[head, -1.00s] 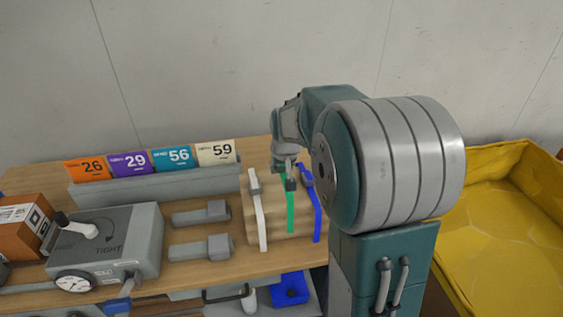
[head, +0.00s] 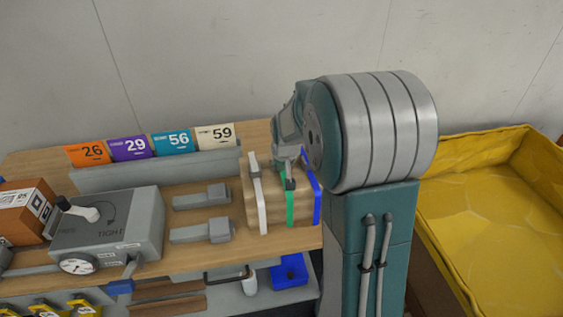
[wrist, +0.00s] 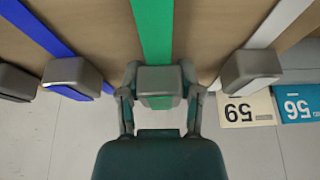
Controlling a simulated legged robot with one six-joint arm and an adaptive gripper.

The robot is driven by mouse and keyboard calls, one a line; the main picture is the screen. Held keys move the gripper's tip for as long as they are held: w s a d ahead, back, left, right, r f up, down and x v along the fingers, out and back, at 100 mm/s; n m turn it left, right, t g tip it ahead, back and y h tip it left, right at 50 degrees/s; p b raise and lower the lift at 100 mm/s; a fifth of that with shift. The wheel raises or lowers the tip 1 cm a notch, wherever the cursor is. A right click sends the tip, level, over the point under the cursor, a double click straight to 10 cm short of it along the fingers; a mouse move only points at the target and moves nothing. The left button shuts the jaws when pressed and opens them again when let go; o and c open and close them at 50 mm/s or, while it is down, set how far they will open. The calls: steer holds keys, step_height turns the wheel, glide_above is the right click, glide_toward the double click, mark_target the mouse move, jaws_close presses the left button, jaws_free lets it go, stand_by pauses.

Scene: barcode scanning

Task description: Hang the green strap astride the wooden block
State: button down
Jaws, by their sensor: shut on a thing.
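The green strap (head: 290,207) lies over the wooden block (head: 272,208), between a white strap and a blue strap, and hangs down the block's front face. In the wrist view the strap (wrist: 152,28) runs from the top edge down to a grey end piece (wrist: 160,76). My gripper (wrist: 160,80) is shut on that grey end piece, one finger on each side. In the head view my gripper (head: 288,165) is at the block's back edge, and the strap's far end is partly hidden by my arm.
A white strap (head: 261,205) and a blue strap (head: 316,205) hang over the block on either side, close to my gripper. Numbered cards (head: 173,143) stand left of the block. Grey clamps (head: 203,232) and a tensioning box (head: 105,225) lie further left. A yellow bin (head: 470,270) is at right.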

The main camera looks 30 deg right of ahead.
steer(key=shift+s+a+f, duration=0.1)
steer(key=shift+s+f, duration=0.2)
steer(key=shift+f, duration=0.3)
steer(key=shift+c, duration=1.9)
jaws_free()
steer(key=shift+o, duration=1)
steer(key=shift+w+f, duration=0.1)
steer(key=shift+w, duration=0.05)
steer(key=shift+r, duration=0.25)
steer(key=v, duration=1.1)
steer(key=shift+r, duration=0.3)
